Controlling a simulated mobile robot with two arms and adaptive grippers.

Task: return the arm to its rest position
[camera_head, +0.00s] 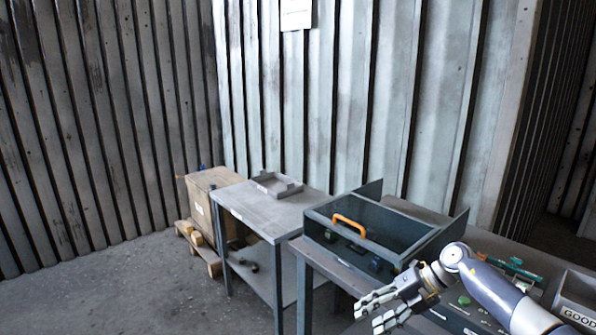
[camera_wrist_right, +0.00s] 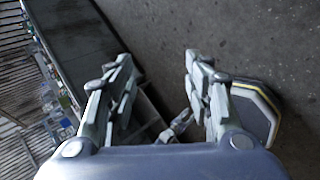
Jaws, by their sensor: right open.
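My right arm comes in from the lower right in the head view, with its white and grey gripper (camera_head: 370,313) in front of the near edge of the workbench. The gripper is open, and I see nothing held in it. In the right wrist view the two fingers of the gripper (camera_wrist_right: 157,58) stand wide apart, with bare floor and part of a bench edge beyond them. My left gripper is not in the frames.
A GOOD bin (camera_head: 578,312) stands at the right edge. A side table (camera_head: 262,216) with a grey tray (camera_head: 288,191) and a wooden crate (camera_head: 198,202) stand left. The left floor is clear.

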